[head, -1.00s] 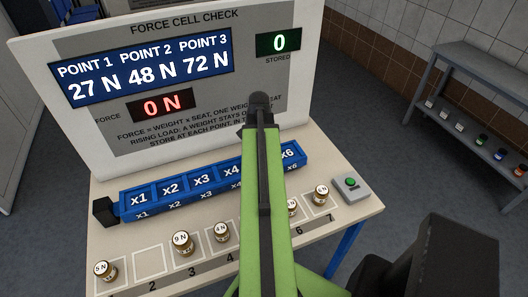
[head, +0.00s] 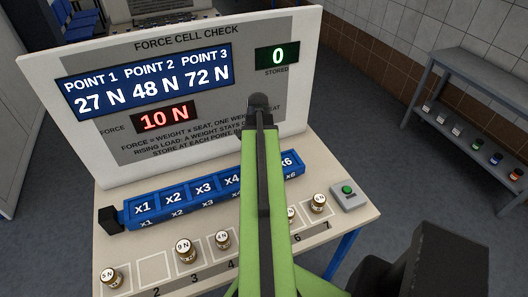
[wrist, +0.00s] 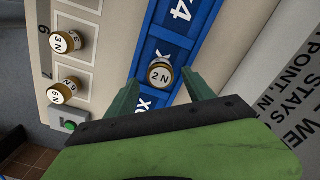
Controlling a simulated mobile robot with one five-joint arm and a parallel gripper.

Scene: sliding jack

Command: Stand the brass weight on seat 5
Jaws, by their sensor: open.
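The brass weight (wrist: 160,75), marked 2 N, stands on seat x5 of the blue seat bar (wrist: 162,107) in the wrist view. My gripper (wrist: 162,70) is open, with one finger on each side of the weight; whether a finger touches it I cannot tell. In the head view, the blue seat bar (head: 173,199) runs across the table, and my green arm hides seat x5, the weight and my gripper. The red force display (head: 164,118) reads 10 N. The green stored display (head: 278,57) reads 0.
Several other brass weights stand in the numbered front row, including 5 N (head: 109,279), 9 N (head: 185,249) and 4 N (head: 222,239). Place 2 is empty. A green button box (head: 348,194) sits at the table's right. The upright panel (head: 60,133) stands behind the bar.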

